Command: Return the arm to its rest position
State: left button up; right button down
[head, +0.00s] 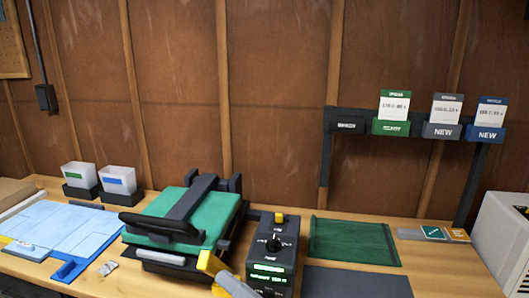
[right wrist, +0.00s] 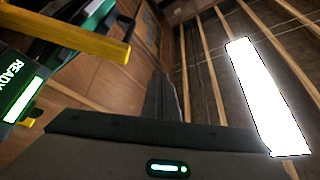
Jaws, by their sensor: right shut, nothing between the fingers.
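My right gripper (head: 209,263) shows at the bottom of the head view as a yellow and pale grey shape. It is in front of the green-topped press (head: 160,224) and left of the control box (head: 276,245). It is shut with nothing in it. My left gripper is not in view. In the right wrist view, a yellow bar (right wrist: 85,37) crosses the upper left, and a dark housing with a small green light (right wrist: 165,169) fills the bottom. The control box display there reads READY (right wrist: 14,84).
The wooden bench holds a blue mat (head: 55,228) at left, two bins (head: 80,177) behind, a green mat (head: 350,242) and a dark mat (head: 355,283) right of the control box. A card rack (head: 395,143) stands at the back. A pale machine (head: 505,240) is at far right.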

jog(key=s+d+f+m+h, duration=0.1)
jog(key=s+d+f+h, duration=0.1)
jog(key=d+f+h, duration=0.75)
jog(key=s+d+f+m+h, duration=0.1)
jog(key=d+f+h, duration=0.25)
jog(key=f, duration=1.15)
jog(key=s+d+f+g+h, duration=0.35)
jog(key=s+d+f, duration=0.35)
jog(key=s, duration=0.3)
jog(key=s+d+f+g+h, duration=0.3)
jog(key=s+d+f+g, duration=0.1)
jog(key=s+d+f, duration=0.4)
jog(key=w+a+f+n+t+y, duration=0.1)
jog(key=w+a+f, duration=0.1)
jog(key=f, duration=0.8)
jog(key=w+a+f, duration=0.1)
jog(key=w+f, duration=0.1)
jog(key=f, duration=0.8)
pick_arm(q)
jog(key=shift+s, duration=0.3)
pick_arm(e)
jog(key=s+a+f+t, duration=0.1)
jog(key=s+f, duration=0.2)
jog(key=f, duration=1)
jog(key=shift+a+y, duration=0.25)
jog(key=shift+y, duration=0.2)
